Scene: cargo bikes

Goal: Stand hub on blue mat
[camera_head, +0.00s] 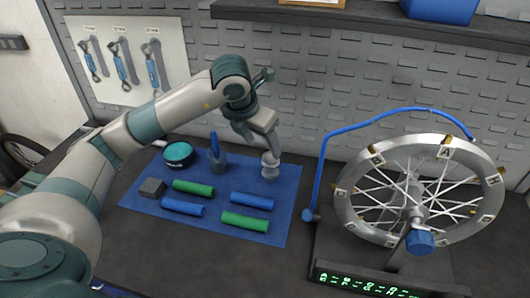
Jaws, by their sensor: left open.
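The silver hub (270,172) stands on the blue mat (286,195), near the mat's back right corner. It looks upright. My left gripper (269,152) reaches in from the left and points down right over the hub. It is open, with its fingertips at the hub's top; I cannot tell whether they touch it. The gripper partly hides the hub's upper end. My right gripper is not in view.
On the mat lie green grips (194,188), blue grips (252,201), a dark block (152,188), a teal-topped tin (179,154) and a cup with a blue tool (216,158). A wheel (350,205) in a truing stand with a blue hose (318,175) stands right.

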